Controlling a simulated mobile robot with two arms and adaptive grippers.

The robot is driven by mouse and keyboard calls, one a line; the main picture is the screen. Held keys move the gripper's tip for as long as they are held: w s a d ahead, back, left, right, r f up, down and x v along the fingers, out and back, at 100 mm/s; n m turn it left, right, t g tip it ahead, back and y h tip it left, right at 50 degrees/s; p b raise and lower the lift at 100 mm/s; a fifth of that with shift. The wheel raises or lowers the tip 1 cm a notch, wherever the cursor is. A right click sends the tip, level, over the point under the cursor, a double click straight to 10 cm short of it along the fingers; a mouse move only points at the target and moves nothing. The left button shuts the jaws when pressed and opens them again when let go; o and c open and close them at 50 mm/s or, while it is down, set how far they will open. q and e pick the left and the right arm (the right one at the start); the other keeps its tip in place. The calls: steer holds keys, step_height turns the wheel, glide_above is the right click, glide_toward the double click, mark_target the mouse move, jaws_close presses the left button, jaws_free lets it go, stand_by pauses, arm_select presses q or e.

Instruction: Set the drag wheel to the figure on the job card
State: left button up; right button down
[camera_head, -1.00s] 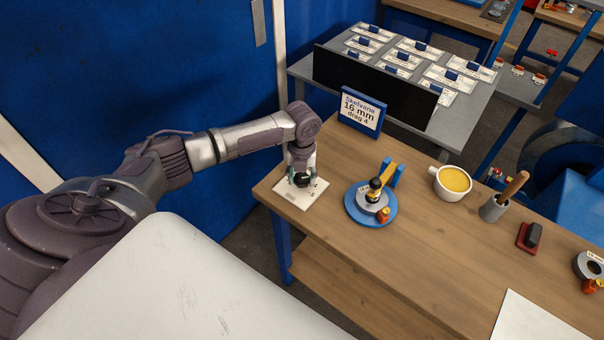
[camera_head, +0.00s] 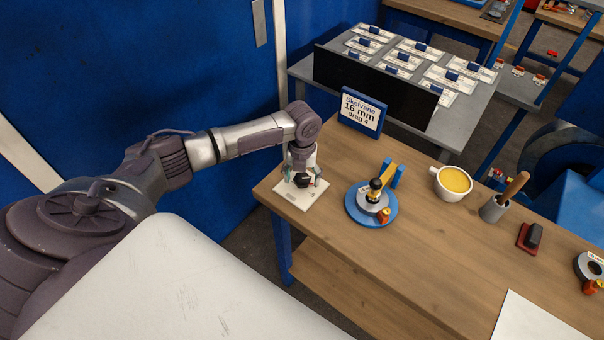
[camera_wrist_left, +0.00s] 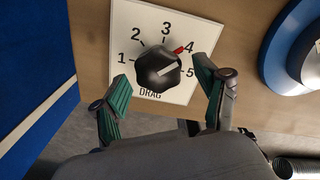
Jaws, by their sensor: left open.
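The job card (camera_head: 361,112) reads "Skelvane 16 mm drag 4". The drag wheel (camera_wrist_left: 157,71) is a black lobed knob on a white plate (camera_wrist_left: 124,28) marked DRAG, with figures 1 to 5. A red mark at the knob's upper right edge lies beside the 4. A pale line on the knob points right and slightly up, between 4 and 5. My left gripper (camera_wrist_left: 162,88) is open, its green-padded fingers apart on either side of the wheel's near side, and no contact shows. It also shows over the plate in the head view (camera_head: 303,184). My right gripper is out of view.
A blue round base (camera_head: 352,214) with a black and yellow post stands right of the plate. Farther right are a yellow-filled mug (camera_head: 452,184), a grey pot with a wooden handle (camera_head: 492,209) and a red-based block (camera_head: 530,238).

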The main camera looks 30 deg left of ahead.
mark_target(302, 179)
arm_select(q)
step_height(302, 179, up, 12)
stand_by(0.6)
stand_by(0.4)
